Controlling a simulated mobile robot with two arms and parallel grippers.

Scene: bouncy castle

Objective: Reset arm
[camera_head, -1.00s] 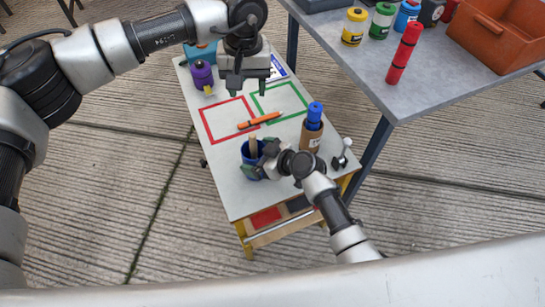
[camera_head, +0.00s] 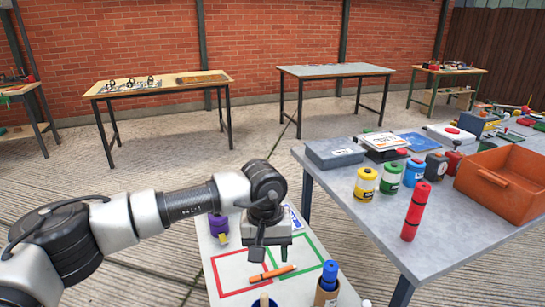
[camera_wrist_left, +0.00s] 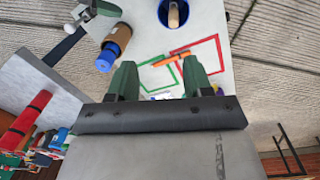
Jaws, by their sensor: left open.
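My left gripper (camera_head: 270,255) hangs over the small white-topped cart (camera_head: 228,285), with its arm coming in from the left. In the left wrist view its two dark green fingers (camera_wrist_left: 160,78) stand wide apart with nothing between them. An orange marker (camera_head: 272,273) lies across the red square outline (camera_head: 222,265) and the green square outline (camera_head: 318,256), below the gripper and apart from it.
A brown holder with a blue top (camera_head: 328,275) stands on the cart, right of the marker. A blue cup (camera_wrist_left: 163,12) shows in the left wrist view. A purple object (camera_head: 218,225) stands at the cart's left. The grey table (camera_head: 385,225) at right holds a red cylinder (camera_head: 415,210), several jars and an orange bin (camera_head: 505,180).

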